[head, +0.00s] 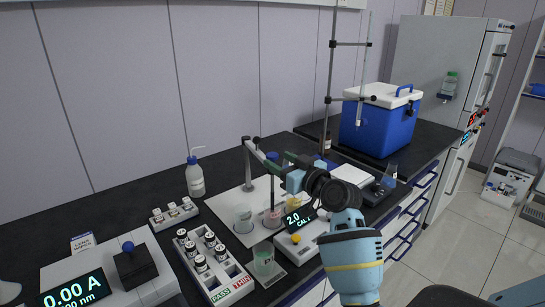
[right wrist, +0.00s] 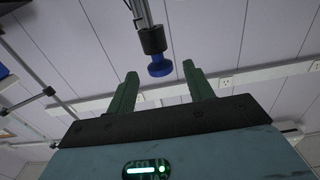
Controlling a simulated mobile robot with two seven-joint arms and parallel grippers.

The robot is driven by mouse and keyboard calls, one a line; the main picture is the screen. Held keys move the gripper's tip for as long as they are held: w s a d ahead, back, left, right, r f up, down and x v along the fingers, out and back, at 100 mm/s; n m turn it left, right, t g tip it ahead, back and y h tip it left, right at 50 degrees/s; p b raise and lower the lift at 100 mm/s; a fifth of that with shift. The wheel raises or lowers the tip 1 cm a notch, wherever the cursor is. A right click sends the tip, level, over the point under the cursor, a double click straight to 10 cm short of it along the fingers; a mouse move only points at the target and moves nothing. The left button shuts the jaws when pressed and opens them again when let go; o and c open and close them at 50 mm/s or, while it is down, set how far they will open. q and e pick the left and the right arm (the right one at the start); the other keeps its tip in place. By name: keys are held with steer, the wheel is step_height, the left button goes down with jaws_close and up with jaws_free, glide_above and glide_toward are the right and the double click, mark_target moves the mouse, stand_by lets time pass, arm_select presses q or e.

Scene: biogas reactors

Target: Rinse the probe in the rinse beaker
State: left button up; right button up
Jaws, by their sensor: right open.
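My right gripper (head: 287,162) is above the white mat, its green fingers apart. In the right wrist view the open fingers (right wrist: 160,88) have nothing between them. A blue cap below a black cylinder, apparently the probe's top (right wrist: 159,66), is beyond the fingertips, apart from them. In the head view the blue cap (head: 272,157) is just left of the gripper, by the stand arm (head: 262,156). A clear beaker (head: 243,218) and a beaker with pinkish contents (head: 272,216) stand below. I cannot tell which one is the rinse beaker. The left gripper is out of view.
A meter (head: 298,233) reading 2.0 CAL stands right of the beakers. A vial rack (head: 213,262), a wash bottle (head: 195,178) and a blue cooler (head: 380,125) are around. The bench's back left is clear.

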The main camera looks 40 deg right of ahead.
mark_target(277, 159)
steer(key=shift+w+a, duration=0.15)
steer(key=shift+w, duration=1.75)
jaws_close()
